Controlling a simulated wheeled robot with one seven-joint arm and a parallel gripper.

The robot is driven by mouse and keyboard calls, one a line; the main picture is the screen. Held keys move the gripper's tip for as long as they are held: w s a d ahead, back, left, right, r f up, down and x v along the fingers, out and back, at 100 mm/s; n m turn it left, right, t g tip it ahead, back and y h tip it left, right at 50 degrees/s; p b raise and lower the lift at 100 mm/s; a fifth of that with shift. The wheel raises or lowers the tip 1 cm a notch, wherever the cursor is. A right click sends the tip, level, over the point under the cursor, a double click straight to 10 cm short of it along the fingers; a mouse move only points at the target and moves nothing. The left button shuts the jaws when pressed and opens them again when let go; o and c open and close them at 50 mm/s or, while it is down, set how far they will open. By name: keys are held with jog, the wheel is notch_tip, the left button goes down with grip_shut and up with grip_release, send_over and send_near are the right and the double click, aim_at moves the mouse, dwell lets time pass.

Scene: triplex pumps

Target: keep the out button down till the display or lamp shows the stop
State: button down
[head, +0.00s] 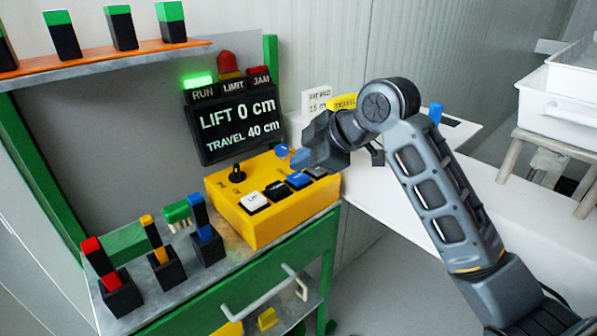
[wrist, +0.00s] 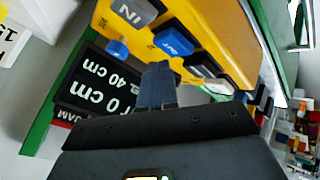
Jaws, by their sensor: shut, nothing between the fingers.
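The yellow control box (head: 262,228) has a row of white, black, blue and grey buttons. The blue button (head: 299,180) appears to be the out button; it also shows in the wrist view (wrist: 178,38), beside the grey IN button (wrist: 137,12). My gripper (head: 297,160) is shut and empty, above the back part of the box. In the wrist view its fingertips (wrist: 157,70) appear apart from the blue button. The display (head: 238,126) reads LIFT 0 cm and TRAVEL 40 cm. The RUN lamp (head: 200,86) glows green; the LIMIT lamp (head: 232,86) looks unlit.
A lever (head: 237,173) and a blue knob (head: 282,151) stand on the back of the box. Several black holders with coloured blocks (head: 118,290) stand at the left. A white container (head: 555,105) sits at the right.

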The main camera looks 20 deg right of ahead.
aim_at(302, 178)
jog(key=shift+r, duration=0.25)
jog(key=shift+r+p, duration=1.95)
jog(key=shift+r, duration=0.45)
jog(key=shift+f, duration=0.1)
